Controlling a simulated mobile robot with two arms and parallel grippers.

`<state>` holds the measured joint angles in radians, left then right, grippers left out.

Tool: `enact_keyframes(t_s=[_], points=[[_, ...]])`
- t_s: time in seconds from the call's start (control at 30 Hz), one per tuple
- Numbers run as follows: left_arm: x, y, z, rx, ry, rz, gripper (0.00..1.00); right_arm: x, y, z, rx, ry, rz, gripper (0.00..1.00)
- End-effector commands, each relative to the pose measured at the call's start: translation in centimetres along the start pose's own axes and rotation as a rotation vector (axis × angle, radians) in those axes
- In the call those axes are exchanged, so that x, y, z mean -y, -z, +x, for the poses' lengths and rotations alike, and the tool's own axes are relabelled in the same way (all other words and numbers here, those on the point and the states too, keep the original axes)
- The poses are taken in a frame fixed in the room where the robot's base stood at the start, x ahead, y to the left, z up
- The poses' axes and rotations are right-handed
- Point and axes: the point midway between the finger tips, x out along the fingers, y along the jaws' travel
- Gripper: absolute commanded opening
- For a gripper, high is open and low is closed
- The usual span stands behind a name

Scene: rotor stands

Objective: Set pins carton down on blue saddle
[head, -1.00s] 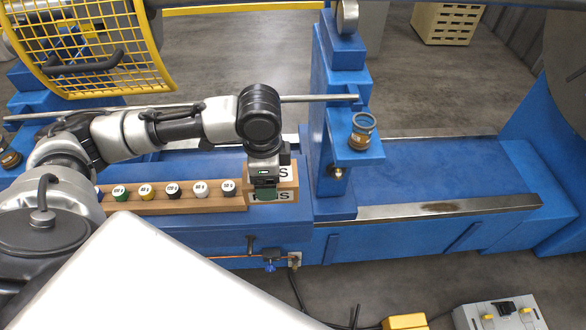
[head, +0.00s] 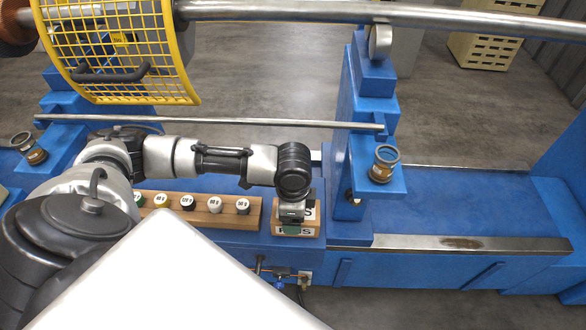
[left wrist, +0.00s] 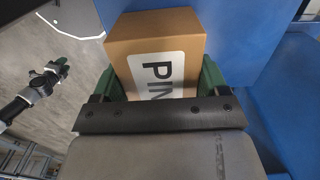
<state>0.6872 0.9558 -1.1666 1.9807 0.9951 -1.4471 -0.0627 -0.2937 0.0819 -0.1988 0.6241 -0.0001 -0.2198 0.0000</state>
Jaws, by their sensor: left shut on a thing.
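The pins carton (head: 311,229) is a brown box with white labels reading PINS, just left of the blue upright stand in the head view. My left gripper (head: 292,228) comes down on it from above and is shut on it. In the left wrist view the carton (left wrist: 153,42) sits between the green fingers, its label partly covered. Blue surface (head: 245,241) lies below and around the carton, probably the saddle. I cannot tell whether the carton's underside touches it.
A wooden rack (head: 226,221) of several labelled bottles is close to the carton's left. The blue stand (head: 352,212) rises close on its right, bearing a brass-coloured fitting (head: 383,164). A long thin rod (head: 230,122) runs behind my arm. A yellow mesh guard (head: 110,52) is at upper left.

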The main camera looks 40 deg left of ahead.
Motion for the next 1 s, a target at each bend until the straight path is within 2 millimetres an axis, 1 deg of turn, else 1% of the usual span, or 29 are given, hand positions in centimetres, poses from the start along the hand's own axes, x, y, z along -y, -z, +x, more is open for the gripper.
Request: enact_keyframes(t_s=[0.1,0.3,0.33,0.47,0.77,0.87,0.97,1.0], points=[[0.0,0.1,-0.1,-0.002,0.002,0.000,0.41,0.0,0.3,0.0,-0.005,0.000,0.000,0.39],[0.0,0.0,0.2,-0.002,0.001,0.000,0.41,0.1,-0.2,-0.1,0.003,0.001,-0.001,0.39],[0.0,0.0,0.2,-0.001,0.001,0.000,0.79,0.1,-0.4,-0.1,0.005,0.002,-0.001,0.39],[0.0,0.0,0.2,-0.001,0.001,0.000,0.99,0.3,-0.8,-0.1,0.011,0.003,-0.001,0.39],[0.1,0.0,0.0,-0.002,0.002,0.000,1.00,0.5,-0.8,0.0,0.013,0.006,0.000,0.39],[0.1,0.1,-0.8,-0.004,0.004,-0.001,1.00,0.5,-0.8,0.1,0.013,0.007,0.000,0.39],[0.1,0.1,-2.5,-0.005,0.005,0.000,1.00,0.5,-0.8,0.3,0.013,0.007,0.000,0.39],[0.1,0.1,-3.3,-0.004,0.006,0.000,1.00,0.5,-0.8,0.4,0.013,0.007,0.000,0.39]])
